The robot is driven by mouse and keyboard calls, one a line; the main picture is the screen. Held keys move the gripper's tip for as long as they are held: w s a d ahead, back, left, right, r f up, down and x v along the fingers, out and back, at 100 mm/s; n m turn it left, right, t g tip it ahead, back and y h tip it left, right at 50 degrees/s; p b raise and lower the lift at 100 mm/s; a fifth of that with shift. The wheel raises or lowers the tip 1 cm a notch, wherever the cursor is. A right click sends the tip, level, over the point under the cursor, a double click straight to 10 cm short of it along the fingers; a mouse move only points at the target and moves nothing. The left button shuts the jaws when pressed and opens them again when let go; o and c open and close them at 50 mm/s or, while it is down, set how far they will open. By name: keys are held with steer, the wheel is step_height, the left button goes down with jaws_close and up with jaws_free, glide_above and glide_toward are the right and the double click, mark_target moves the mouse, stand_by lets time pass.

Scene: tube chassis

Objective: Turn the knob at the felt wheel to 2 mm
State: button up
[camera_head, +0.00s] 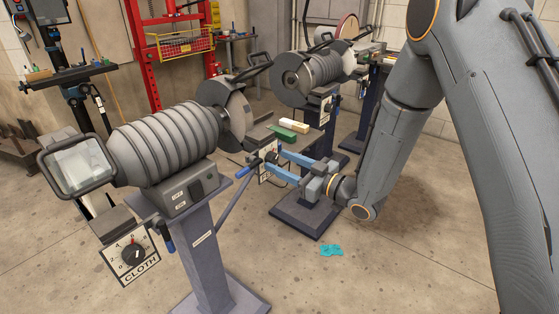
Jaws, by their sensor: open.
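The front grinder has a pale grey wheel (236,115) at its right end. Below it is a small white dial plate (264,173), mostly hidden by my fingers; its lettering shows only in part and looks like the start of FELT. A dark knob (271,157) sits on this plate. My gripper (276,161) comes from the right with its two blue fingers apart, one above and one below the knob. I cannot tell whether they touch it. The scale marks and pointer there are not readable. A second dial, marked CLOTH (140,272), with a black knob (133,255), hangs at the left end.
A blue-handled lever (243,168) is close left of my fingertips. Just above them is a rest carrying a green block (283,132) and a cream bar (294,125). Another grinder (312,77) stands behind. A teal rag (331,250) lies on otherwise clear floor.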

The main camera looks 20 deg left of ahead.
steer(key=shift+w+a, duration=0.25)
steer(key=shift+a, duration=0.3)
steer(key=c, duration=1.1)
steer(key=shift+o, duration=0.2)
